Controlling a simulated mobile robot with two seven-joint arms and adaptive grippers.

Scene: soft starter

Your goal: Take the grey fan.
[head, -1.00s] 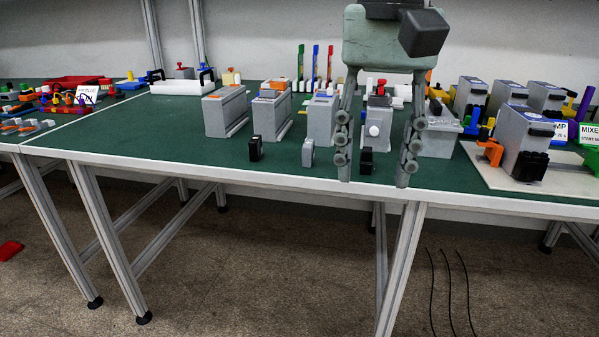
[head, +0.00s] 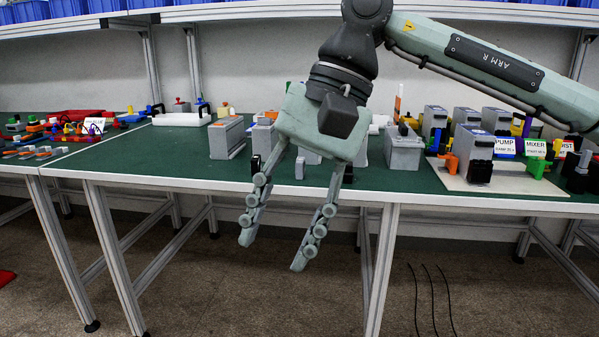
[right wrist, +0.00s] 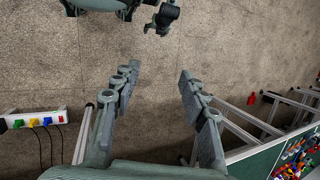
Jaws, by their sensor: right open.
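The grey fan is most likely the small grey block (head: 300,168) standing near the front edge of the green table, seen between the fingers of my right gripper in the head view. My right gripper (head: 272,253) is open and empty. Its fingers point down and its tips hang in front of the table edge, nearer the camera than the fan and apart from it. In the right wrist view the open fingers (right wrist: 158,76) have only floor between them, and the fan does not show there. My left gripper is not in view.
A black block (head: 256,163) stands left of the grey one. Grey box units (head: 227,138) and (head: 404,149) stand behind on the table. A pale board (head: 505,184) with more units lies at right. A power strip (right wrist: 35,119) shows in the right wrist view.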

